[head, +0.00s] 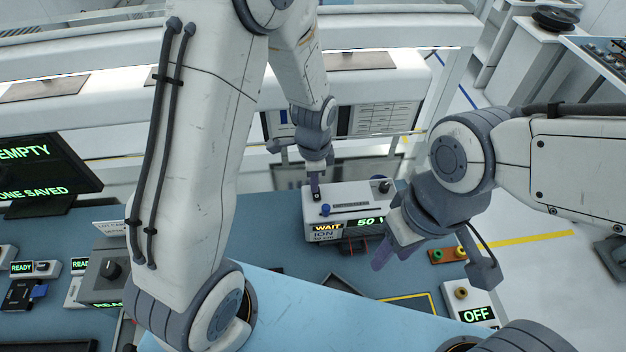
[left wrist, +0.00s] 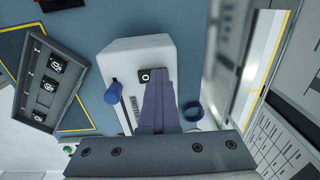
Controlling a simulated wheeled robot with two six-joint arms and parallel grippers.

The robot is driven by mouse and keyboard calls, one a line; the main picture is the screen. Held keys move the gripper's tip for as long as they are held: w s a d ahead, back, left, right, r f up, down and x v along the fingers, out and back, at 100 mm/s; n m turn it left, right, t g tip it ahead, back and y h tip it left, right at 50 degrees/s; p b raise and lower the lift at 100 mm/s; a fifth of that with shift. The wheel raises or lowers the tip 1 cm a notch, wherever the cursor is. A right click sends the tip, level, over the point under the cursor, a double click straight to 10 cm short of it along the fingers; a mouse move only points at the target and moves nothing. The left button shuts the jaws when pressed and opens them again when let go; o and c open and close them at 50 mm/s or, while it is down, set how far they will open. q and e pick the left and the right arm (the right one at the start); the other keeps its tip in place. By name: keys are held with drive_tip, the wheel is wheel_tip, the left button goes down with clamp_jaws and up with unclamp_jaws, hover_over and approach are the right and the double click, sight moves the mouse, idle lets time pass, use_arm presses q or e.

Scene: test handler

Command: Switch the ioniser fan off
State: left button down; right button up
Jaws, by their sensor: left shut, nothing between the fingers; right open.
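The ioniser fan is a white box (head: 348,197) at the back of the blue bench, with lit displays reading WAIT, ION and 50 on its front. It also shows from above in the left wrist view (left wrist: 135,60). A small black rocker switch marked O (left wrist: 146,74) sits on its top, beside a blue knob (left wrist: 113,92). My left gripper (head: 315,193) is shut and empty, pointing down at the box's top left. In the left wrist view its fingertips (left wrist: 155,86) are at the switch edge; contact is unclear. My right gripper (head: 392,248) is open and empty, in front of the box's right side.
A grey tray with black round-marked parts (left wrist: 42,85) lies beside the box. A unit reading OFF (head: 474,305) and an orange button strip (head: 447,255) stand at right. A monitor reading EMPTY (head: 40,170) and READY units (head: 35,268) are at left.

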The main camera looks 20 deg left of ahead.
use_arm(q)
drive_tip(key=shift+s+d+f+g, duration=0.15)
drive_tip(key=shift+s+f+g, duration=0.15)
drive_tip(key=shift+s+f, duration=0.3)
drive_tip(key=shift+s+r, duration=0.1)
drive_tip(key=shift+r, duration=0.3)
drive_tip(key=r+p, duration=0.2)
drive_tip(key=w+r+p, duration=0.1)
drive_tip(key=r+p, duration=0.1)
drive_tip(key=shift+r, duration=0.15)
wheel_tip(320, 180, up, 10)
drive_tip(key=b, duration=0.3)
drive_tip(key=shift+w, duration=0.15)
